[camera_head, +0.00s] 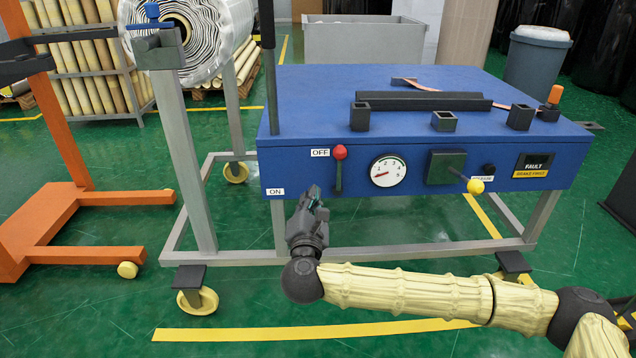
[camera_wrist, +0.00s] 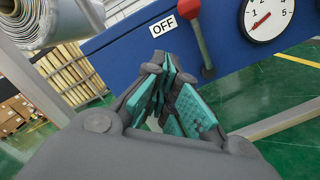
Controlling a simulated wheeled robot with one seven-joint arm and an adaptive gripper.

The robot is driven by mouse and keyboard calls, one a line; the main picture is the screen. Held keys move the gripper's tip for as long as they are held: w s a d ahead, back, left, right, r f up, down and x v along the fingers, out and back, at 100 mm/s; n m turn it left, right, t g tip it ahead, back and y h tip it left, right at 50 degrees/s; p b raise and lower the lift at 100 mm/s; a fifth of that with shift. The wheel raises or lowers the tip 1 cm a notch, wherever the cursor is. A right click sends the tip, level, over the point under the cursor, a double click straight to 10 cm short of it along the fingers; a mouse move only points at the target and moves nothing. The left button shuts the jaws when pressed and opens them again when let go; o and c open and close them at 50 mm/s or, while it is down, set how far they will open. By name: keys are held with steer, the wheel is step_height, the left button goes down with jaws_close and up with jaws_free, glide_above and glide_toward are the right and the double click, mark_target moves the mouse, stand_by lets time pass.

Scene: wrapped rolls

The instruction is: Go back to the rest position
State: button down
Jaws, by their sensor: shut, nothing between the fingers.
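My gripper (camera_head: 312,200) is in front of the blue console's front face, just below and left of the red-knobbed lever (camera_head: 339,168). In the wrist view my gripper (camera_wrist: 163,80) has its teal-padded fingers together and empty. The lever (camera_wrist: 198,40) stands beyond the fingertips there, apart from them as far as I can tell. Its red knob is up beside the OFF label (camera_head: 320,153). The ON label (camera_head: 275,191) is lower left. My arm in its yellow cover reaches in from the lower right.
The blue console (camera_head: 470,80) carries a gauge (camera_head: 388,171), a yellow-knobbed handle (camera_head: 475,186) and a FAULT / BRAKE FIRST sign (camera_head: 533,165). A wrapped roll (camera_head: 205,45) is at the back left. An orange stand (camera_head: 62,130) is on the left. Green floor is free in front.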

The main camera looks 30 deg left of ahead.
steer(key=s+d+f+n+g+y, duration=0.15)
steer(key=s+f+n+g, duration=0.25)
steer(key=s+f+n, duration=0.6)
steer(key=s+f+n+g+y, duration=0.2)
steer(key=s+f+n+g, duration=0.2)
steer(key=s+f+n, duration=0.55)
steer(key=s+d+f+n+g+h, duration=0.3)
steer(key=s+d+f+n, duration=0.3)
steer(key=d+f, duration=0.75)
steer(key=s+d+f+n+g+h, duration=0.35)
steer(key=d+f+n, duration=0.5)
steer(key=d, duration=0.75)
steer(key=s+d+f+n+g+h, duration=0.1)
steer(key=s+d+n+h, duration=0.15)
steer(key=d, duration=0.95)
steer(key=s+d+n+g+h, duration=0.2)
steer(key=d+n, duration=0.1)
steer(key=d, duration=0.9)
step_height(320, 180, up, 38)
steer(key=p, duration=3.8)
steer(key=shift+s+f, duration=0.15)
steer(key=shift+s, duration=0.1)
